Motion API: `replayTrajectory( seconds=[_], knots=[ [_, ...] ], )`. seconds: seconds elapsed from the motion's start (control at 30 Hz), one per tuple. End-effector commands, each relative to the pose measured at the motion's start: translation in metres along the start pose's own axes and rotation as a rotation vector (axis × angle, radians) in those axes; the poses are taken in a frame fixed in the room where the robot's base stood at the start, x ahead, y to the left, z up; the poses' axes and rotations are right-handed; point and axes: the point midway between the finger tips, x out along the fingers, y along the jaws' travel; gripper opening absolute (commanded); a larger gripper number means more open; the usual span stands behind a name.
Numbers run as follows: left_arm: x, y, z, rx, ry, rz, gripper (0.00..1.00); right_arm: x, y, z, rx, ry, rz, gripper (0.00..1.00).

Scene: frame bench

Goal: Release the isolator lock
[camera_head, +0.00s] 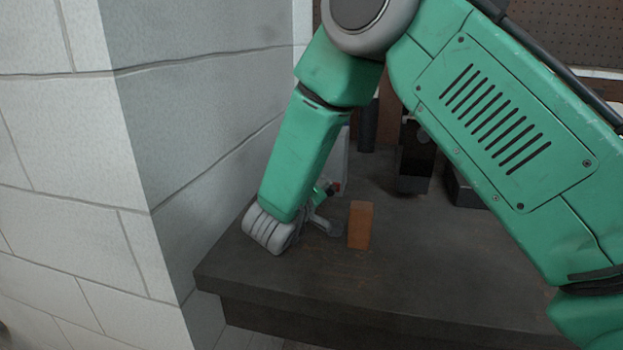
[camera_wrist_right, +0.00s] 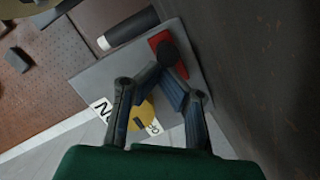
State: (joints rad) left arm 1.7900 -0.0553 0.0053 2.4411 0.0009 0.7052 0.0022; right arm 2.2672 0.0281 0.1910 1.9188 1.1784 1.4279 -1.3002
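The isolator is a grey box (camera_head: 341,160), mostly hidden behind my right forearm in the head view. In the right wrist view its grey face (camera_wrist_right: 110,72) carries a yellow disc (camera_wrist_right: 143,116) with a dark slot, partly covered by my fingers. White labels with black letters lie beside the disc. A red part (camera_wrist_right: 158,40) with a round black knob (camera_wrist_right: 168,53) sits near the far edge of the face. My right gripper (camera_wrist_right: 168,70) has its fingertips drawn close together at the knob and appears shut on it. My left gripper is not in view.
An orange-brown block (camera_head: 360,226) stands on the dark bench (camera_head: 430,265), just right of my right wrist. Black objects (camera_head: 415,160) stand farther back. A pale block wall (camera_head: 200,110) rises close on the left. The bench front is clear.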

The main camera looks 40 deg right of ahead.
Motion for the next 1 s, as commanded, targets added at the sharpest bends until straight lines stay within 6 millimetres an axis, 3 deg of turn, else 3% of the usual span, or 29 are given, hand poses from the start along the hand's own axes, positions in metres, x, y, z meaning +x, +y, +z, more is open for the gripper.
replayTrajectory(
  seconds=[0.37, 0.47, 0.8, 1.0],
  knots=[
    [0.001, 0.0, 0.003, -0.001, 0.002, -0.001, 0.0, -0.004, -0.001, 0.006, -0.009, -0.012, 0.004, 0.0],
    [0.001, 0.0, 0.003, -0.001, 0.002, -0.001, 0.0, -0.017, -0.001, 0.005, -0.009, -0.01, 0.003, 0.0],
    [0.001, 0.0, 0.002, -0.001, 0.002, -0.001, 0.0, -0.087, -0.002, 0.001, -0.007, -0.004, 0.006, 0.0],
    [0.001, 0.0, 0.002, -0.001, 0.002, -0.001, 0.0, -0.112, -0.003, 0.001, -0.005, -0.005, 0.007, 0.0]
  ],
)
